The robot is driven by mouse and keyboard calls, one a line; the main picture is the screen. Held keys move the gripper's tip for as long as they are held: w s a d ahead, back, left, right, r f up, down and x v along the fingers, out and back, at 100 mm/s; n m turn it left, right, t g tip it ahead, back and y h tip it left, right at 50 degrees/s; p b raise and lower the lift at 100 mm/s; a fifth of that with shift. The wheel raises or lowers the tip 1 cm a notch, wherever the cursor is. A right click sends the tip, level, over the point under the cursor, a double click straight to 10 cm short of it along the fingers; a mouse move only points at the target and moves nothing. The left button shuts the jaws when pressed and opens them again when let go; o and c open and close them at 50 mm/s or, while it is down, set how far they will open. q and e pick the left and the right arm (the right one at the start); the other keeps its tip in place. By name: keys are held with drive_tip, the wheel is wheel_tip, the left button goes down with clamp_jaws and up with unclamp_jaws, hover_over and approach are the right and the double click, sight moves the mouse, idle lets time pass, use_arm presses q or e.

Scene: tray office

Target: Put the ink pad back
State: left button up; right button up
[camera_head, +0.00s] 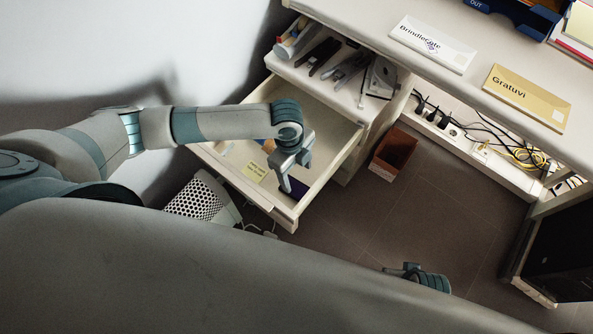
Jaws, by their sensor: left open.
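An open drawer (338,164) sticks out below the desk unit. A small dark blue-purple item (298,189), perhaps the ink pad, lies in the drawer's front right corner; my gripper partly covers it. My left gripper (292,172) reaches over the drawer, pointing down close beside the dark item. Its jaws are open and I see nothing held. My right gripper (402,271) shows only in part at the lower right, beyond my body, over the floor; its jaws cannot be made out.
A yellow note pad (256,171) lies in the drawer. The shelf above holds a stapler (318,54), a hole punch (348,68) and a tape dispenser (380,78). A brown bin (392,154) stands on the floor. Envelopes (527,97) lie on the desk.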

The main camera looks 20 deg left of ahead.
use_arm(q)
drive_tip(key=shift+r, duration=0.1)
wheel_tip(320, 180, up, 13)
drive_tip(key=a+p, duration=0.1)
drive_tip(key=shift+w+a, duration=0.15)
drive_tip(key=shift+w, duration=0.1)
use_arm(e)
drive_tip(key=x, duration=0.3)
drive_tip(key=shift+f, duration=0.25)
drive_tip(key=shift+s, duration=0.3)
drive_tip(key=shift+r, duration=0.1)
